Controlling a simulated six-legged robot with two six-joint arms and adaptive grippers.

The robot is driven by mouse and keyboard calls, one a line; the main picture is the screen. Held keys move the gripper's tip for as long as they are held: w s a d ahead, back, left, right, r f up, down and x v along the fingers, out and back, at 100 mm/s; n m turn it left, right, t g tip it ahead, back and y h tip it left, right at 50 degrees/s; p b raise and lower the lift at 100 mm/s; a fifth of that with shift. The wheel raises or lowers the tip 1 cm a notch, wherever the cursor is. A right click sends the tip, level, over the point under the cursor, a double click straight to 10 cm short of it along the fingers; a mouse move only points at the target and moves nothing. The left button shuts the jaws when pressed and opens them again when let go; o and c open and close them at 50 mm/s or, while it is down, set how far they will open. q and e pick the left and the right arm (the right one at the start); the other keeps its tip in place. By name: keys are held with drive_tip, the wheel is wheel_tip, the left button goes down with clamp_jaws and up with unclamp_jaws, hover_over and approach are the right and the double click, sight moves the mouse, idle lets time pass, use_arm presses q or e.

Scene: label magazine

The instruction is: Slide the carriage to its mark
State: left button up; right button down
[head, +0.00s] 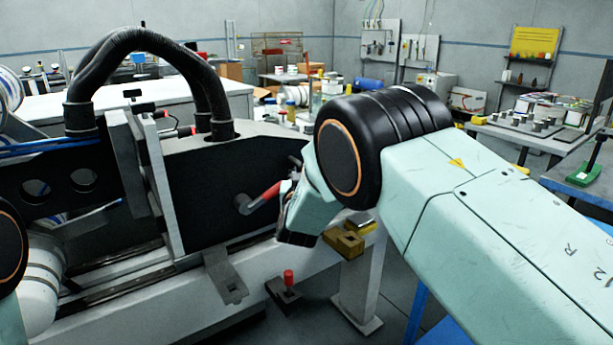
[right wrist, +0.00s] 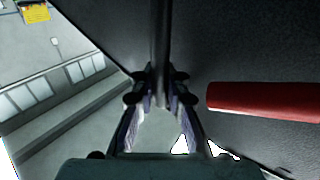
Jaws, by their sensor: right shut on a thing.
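The carriage (head: 195,175) looks to be the large black-sided block on the pale machine bed, with thick black hoses on top. A lever with a red grip (head: 264,195) sticks out of its side; the red grip (right wrist: 265,100) also shows at the right of the right wrist view. My right gripper (right wrist: 158,98) is shut on a dark bar (right wrist: 160,40) beside the black face. In the head view, my right gripper (head: 290,190) is beside the carriage's right end, its fingers mostly hidden. My left gripper is out of view. I cannot make out the mark.
Dark rails (head: 115,280) run along the machine bed. A brass-coloured block (head: 344,242) sits by its right end. A small red-knobbed clamp (head: 287,285) is in front. Benches with tools (head: 535,130) stand at the back right.

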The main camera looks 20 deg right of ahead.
sight(279, 171)
drive_tip(key=s+a, duration=0.1)
drive_tip(key=a, duration=0.2)
drive_tip(key=s+a, duration=0.1)
drive_tip(key=a, duration=0.1)
drive_tip(key=shift+s+a+f, duration=0.2)
drive_tip(key=shift+s, duration=0.1)
drive_tip(key=shift+s+a+r+p, duration=0.3)
drive_tip(key=shift+a+r, duration=0.2)
drive_tip(key=shift+a, duration=0.05)
drive_tip(key=shift+w, duration=0.15)
drive_tip(key=shift+w+d+f, duration=0.25)
drive_tip(key=shift+w, duration=0.1)
drive_tip(key=c, duration=1.8)
unclamp_jaws()
drive_tip(key=shift+d, duration=0.15)
drive_tip(key=shift+o, duration=0.8)
drive_tip(key=shift+s+d, duration=0.1)
drive_tip(key=shift+d, duration=0.2)
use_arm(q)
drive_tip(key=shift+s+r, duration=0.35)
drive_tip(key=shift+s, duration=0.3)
use_arm(e)
drive_tip(key=shift+s+a, duration=0.1)
drive_tip(key=shift+a, duration=0.2)
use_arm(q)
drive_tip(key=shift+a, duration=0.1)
use_arm(e)
drive_tip(key=shift+a, duration=0.1)
